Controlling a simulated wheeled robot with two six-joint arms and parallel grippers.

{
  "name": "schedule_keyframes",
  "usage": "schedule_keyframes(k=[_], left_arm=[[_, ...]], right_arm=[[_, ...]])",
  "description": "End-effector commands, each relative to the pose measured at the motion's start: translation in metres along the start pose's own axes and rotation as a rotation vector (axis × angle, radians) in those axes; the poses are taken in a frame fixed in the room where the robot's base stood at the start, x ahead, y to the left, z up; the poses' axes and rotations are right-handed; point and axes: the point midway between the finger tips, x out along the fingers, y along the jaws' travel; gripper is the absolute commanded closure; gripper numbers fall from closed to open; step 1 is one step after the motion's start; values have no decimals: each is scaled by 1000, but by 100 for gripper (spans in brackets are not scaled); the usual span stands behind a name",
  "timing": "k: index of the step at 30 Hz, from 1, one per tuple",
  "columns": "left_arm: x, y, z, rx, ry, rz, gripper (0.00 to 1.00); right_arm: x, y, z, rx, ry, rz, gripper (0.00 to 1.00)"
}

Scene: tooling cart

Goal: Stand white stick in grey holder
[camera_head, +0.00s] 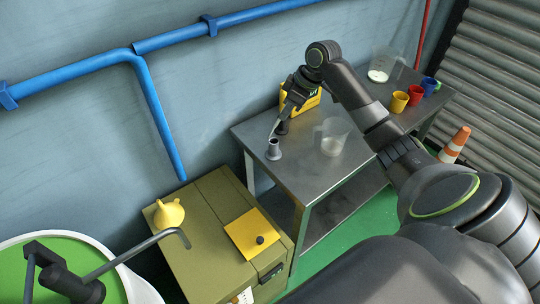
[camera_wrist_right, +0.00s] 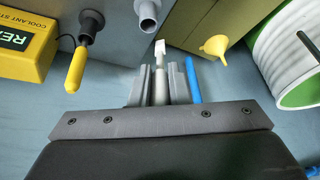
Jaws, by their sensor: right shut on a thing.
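The white stick (camera_head: 275,128) is in my right gripper (camera_head: 287,107), slanting down above the metal cart top. In the right wrist view the jaws (camera_wrist_right: 160,90) are shut on the white stick (camera_wrist_right: 159,58), its pale flat end sticking out past them. The grey holder (camera_head: 273,151) stands upright on the cart just below the stick's end. It also shows in the right wrist view (camera_wrist_right: 148,14), beyond the stick's tip, its opening visible. The stick looks apart from the holder, though the gap is hard to judge. My left gripper is not in view.
A dark holder (camera_wrist_right: 92,22) with a yellow-handled tool (camera_wrist_right: 76,70) stands close by, beside a yellow box (camera_head: 312,100). A clear jug (camera_head: 335,137) is on the cart (camera_head: 300,170); yellow, red and blue cups (camera_head: 415,95) stand farther right. A yellow funnel (camera_head: 169,213) sits on the olive cabinet (camera_head: 200,260).

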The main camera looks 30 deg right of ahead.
Motion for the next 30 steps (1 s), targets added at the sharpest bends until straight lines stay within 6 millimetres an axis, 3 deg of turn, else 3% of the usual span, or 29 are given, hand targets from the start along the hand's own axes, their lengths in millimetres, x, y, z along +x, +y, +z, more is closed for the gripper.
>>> schedule_keyframes(k=[3,9,18,30], left_arm=[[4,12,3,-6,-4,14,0],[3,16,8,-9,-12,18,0],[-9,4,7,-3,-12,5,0],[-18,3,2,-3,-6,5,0]], right_arm=[[-11,9,-22,-36,5,-22,100],[-17,14,-36,-66,5,-46,100],[27,15,-17,-69,3,-49,100],[67,17,0,-67,5,-48,100]])
